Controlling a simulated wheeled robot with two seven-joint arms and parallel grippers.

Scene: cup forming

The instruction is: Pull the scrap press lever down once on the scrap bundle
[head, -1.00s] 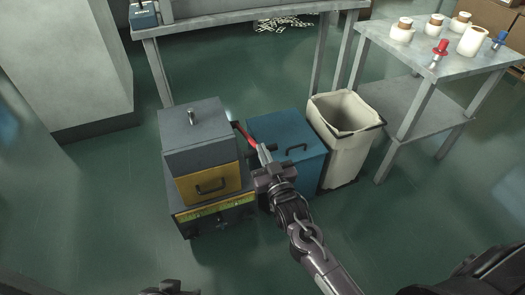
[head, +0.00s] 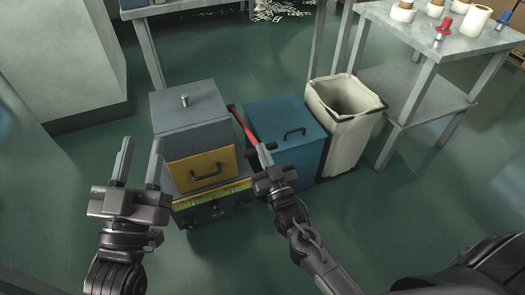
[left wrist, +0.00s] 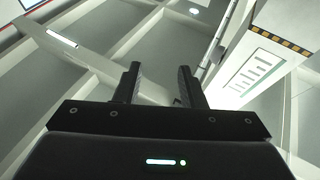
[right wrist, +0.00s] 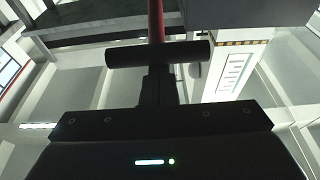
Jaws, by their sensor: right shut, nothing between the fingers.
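The scrap press (head: 188,112) is a grey box with a yellow front on a dark base. Its red lever (head: 243,124) slants down from the press's right side towards me. In the right wrist view the red rod (right wrist: 156,20) ends in a black crossbar handle (right wrist: 125,54). My right gripper (head: 265,155) is shut and empty, its fingers right at the handle; I cannot tell whether they touch it. My left gripper (head: 140,150) is open and empty, raised left of the press. I cannot see a scrap bundle.
A blue box (head: 290,130) with a black handle stands right of the lever. A cream bin (head: 345,150) stands beside it. A grey table (head: 440,30) with cups is at the right. The floor left of the press is clear.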

